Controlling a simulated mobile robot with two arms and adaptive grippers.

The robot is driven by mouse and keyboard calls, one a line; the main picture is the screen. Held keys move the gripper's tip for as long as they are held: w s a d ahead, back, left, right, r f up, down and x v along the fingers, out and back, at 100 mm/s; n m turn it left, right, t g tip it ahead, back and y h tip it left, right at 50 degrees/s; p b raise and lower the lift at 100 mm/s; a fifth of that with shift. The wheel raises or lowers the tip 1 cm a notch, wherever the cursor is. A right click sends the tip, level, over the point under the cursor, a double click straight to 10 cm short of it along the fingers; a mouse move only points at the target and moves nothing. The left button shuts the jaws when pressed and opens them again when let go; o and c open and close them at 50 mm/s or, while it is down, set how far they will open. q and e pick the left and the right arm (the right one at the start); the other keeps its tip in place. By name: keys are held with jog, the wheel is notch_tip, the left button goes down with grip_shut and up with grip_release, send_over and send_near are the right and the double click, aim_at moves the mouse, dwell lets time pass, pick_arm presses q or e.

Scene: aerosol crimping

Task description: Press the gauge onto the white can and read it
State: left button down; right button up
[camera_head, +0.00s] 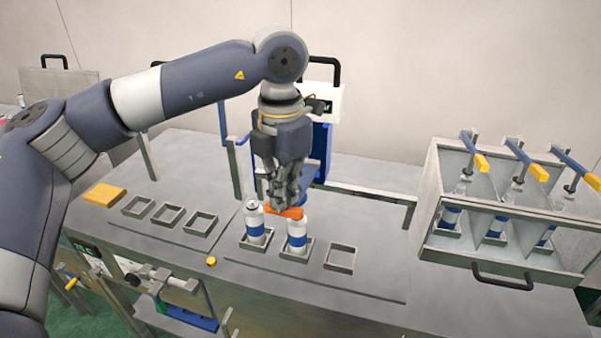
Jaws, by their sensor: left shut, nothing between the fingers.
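Two white cans with blue bands stand upright in square holders on the bench, the left can (254,224) and the right can (297,237). My left gripper (282,207) points down with its fingers shut and empty, just above and between the can tops. An orange piece (293,213) shows right at the fingertips, by the top of the right can. I cannot tell whether it touches the can or the fingers. No gauge dial can be made out. My right gripper is not in view.
An empty square holder (341,258) is right of the cans; several more (170,215) are to the left. A yellow block (104,194) lies at the left. A clear-walled case (500,262) with bottles and yellow-tipped levers stands at the right. A blue-framed machine (322,150) stands behind the gripper.

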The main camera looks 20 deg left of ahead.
pick_arm(q)
jog(key=shift+s+f+b, duration=0.2)
jog(key=shift+f+b, duration=0.5)
jog(key=shift+f, duration=0.25)
jog(key=shift+s+f+b, duration=0.15)
jog(key=shift+f+b, duration=0.55)
jog(key=shift+f, duration=0.2)
notch_tip(320, 180, up, 14)
jog(key=w+p, duration=0.2)
jog(key=p, duration=0.8)
jog(key=shift+r, duration=0.25)
jog(key=shift+f, duration=0.1)
